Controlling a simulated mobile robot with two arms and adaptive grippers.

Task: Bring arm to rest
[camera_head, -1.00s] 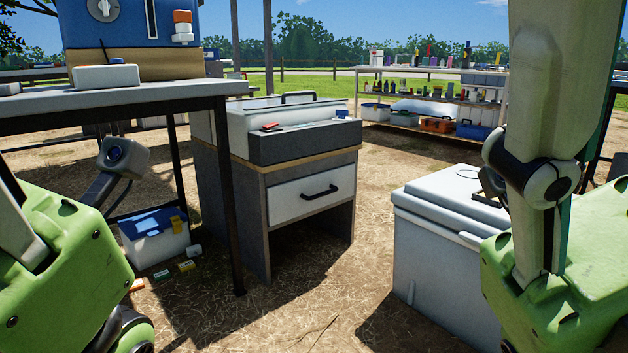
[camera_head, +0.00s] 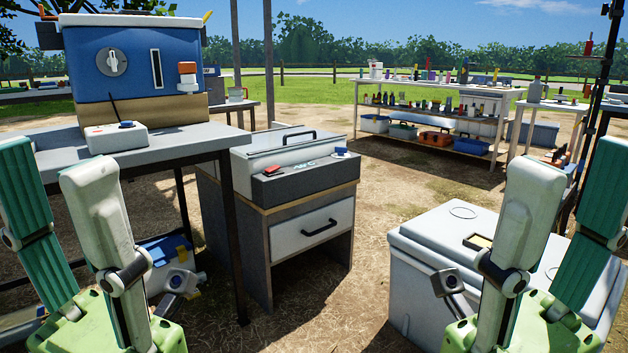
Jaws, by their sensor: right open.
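My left gripper (camera_head: 52,165) stands at the lower left with its fingers pointing up. Its two pale and teal fingers are apart, with nothing seen between them. It shows in front of the grey table (camera_head: 190,141). My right gripper (camera_head: 570,168) stands at the lower right, also with fingers up and apart. It is empty and shows in front of the grey cooler box (camera_head: 420,232). The green bodies of both grippers are at the bottom edge of the picture. Most of my arms is out of view.
A blue machine (camera_head: 135,62) and a small white box (camera_head: 116,138) stand on the table. A grey cabinet (camera_head: 312,228) with a drawer stands in the middle. A shelf (camera_head: 430,140) with bottles is behind. Straw-covered ground lies open between cabinet and cooler.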

